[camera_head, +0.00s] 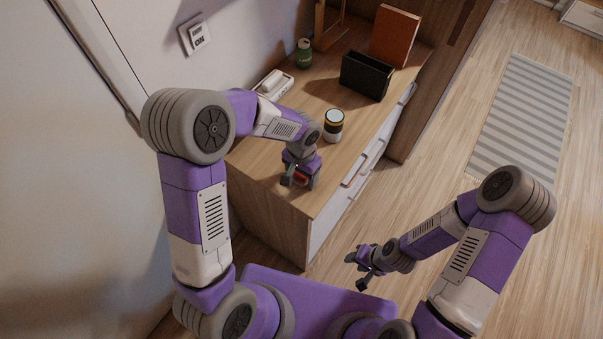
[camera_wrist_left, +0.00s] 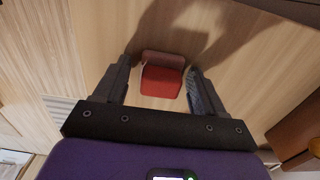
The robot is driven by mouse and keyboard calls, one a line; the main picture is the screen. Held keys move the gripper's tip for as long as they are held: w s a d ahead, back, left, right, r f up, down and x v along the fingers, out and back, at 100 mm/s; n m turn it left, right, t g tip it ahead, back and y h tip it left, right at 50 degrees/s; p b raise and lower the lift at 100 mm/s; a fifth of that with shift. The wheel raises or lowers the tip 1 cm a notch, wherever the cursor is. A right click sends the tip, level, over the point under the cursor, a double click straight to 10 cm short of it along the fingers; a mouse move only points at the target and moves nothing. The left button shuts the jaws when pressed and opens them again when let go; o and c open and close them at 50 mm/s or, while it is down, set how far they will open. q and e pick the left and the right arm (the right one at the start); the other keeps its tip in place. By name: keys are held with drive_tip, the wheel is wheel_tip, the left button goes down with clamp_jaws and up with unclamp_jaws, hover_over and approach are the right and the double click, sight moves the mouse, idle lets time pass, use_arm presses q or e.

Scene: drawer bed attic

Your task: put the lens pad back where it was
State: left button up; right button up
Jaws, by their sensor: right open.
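A small red pad with a duller, darker red strip along one edge (camera_wrist_left: 162,80), which may be the lens pad, shows between my left fingers in the left wrist view. A bit of red also shows at the gripper in the head view (camera_head: 301,176). My left gripper (camera_head: 300,182) is over the near end of the wooden dresser top (camera_head: 262,172). Its fingers are apart, one on each side of the pad, with a narrow gap visible. I cannot tell whether the pad touches the wood. My right gripper (camera_head: 362,269) is open and empty, in front of the dresser above the floor.
A white and black canister with a yellowish band (camera_head: 333,126) stands beyond my left gripper. Further back are a black open box (camera_head: 365,76), an orange-brown book-like panel (camera_head: 395,36), a green container (camera_head: 304,53) and a white tray (camera_head: 284,88). The dresser's drawer fronts (camera_head: 352,190) face right.

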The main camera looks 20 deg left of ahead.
use_arm(q)
drive_tip(key=shift+a, duration=0.1)
drive_tip(key=shift+r+p, duration=0.3)
drive_tip(key=shift+r, duration=0.2)
wheel_tip(320, 180, up, 11)
drive_tip(key=p, duration=0.2)
drive_tip(key=shift+r, duration=0.2)
use_arm(e)
wheel_tip(320, 180, up, 3)
drive_tip(key=shift+f, duration=0.1)
